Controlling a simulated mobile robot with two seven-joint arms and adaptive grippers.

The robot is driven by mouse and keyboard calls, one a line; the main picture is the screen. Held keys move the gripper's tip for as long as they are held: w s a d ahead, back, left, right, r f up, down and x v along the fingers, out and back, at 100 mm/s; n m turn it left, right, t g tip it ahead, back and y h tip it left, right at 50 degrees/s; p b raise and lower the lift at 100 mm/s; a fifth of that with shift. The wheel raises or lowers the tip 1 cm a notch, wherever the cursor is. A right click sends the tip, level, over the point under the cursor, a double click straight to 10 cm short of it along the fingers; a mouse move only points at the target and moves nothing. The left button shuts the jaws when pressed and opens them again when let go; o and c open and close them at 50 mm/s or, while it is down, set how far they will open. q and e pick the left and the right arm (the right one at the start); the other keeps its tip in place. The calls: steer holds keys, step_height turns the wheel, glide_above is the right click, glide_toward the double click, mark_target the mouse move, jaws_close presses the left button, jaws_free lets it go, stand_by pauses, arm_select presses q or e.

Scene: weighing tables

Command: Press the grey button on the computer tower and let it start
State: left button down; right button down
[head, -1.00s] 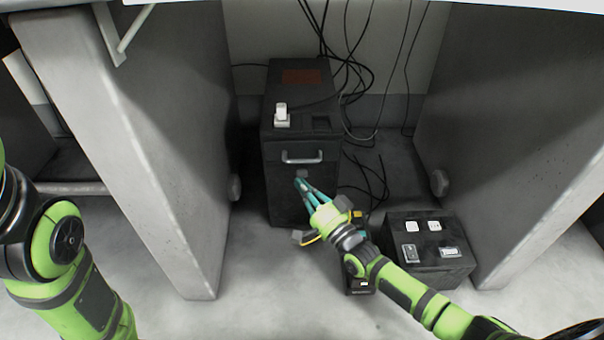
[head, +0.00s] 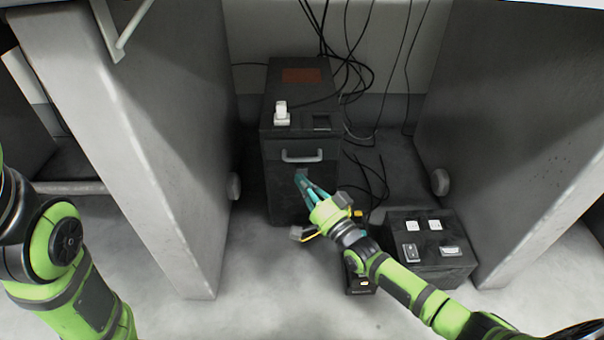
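The computer tower (head: 283,215) is a dark upright box standing on the floor between two concrete panels. Its front has a light grey handle (head: 302,156). Below the handle is the small grey button (head: 302,171), partly hidden by my fingertips. My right gripper (head: 299,179) comes in from the lower right with its teal fingers drawn together and empty. Its tips are at the lower edge of the button; I cannot tell whether they touch it. My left arm shows at the left edge, but its gripper is out of view.
A low dark box (head: 440,268) with switches and sockets stands right of the tower. A white plug-like item (head: 282,113) sits on top of the tower. Black cables hang behind it. Concrete panels (head: 130,150) close in both sides. The floor in front is mostly clear.

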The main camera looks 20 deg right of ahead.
steer(key=shift+w+d, duration=0.1)
steer(key=shift+w, duration=0.2)
stand_by(0.6)
steer(key=shift+s, duration=0.1)
stand_by(0.3)
steer(key=shift+s+r+p, duration=0.1)
steer(key=shift+s+p, duration=0.25)
steer(key=shift+s, duration=0.05)
steer(key=shift+s+a, duration=0.2)
steer(key=s+p, duration=0.1)
steer(key=s, duration=0.1)
steer(key=s+a+p, duration=0.1)
steer(key=s+p, duration=0.1)
steer(key=shift+s+a, duration=0.2)
steer(key=shift+s, duration=0.2)
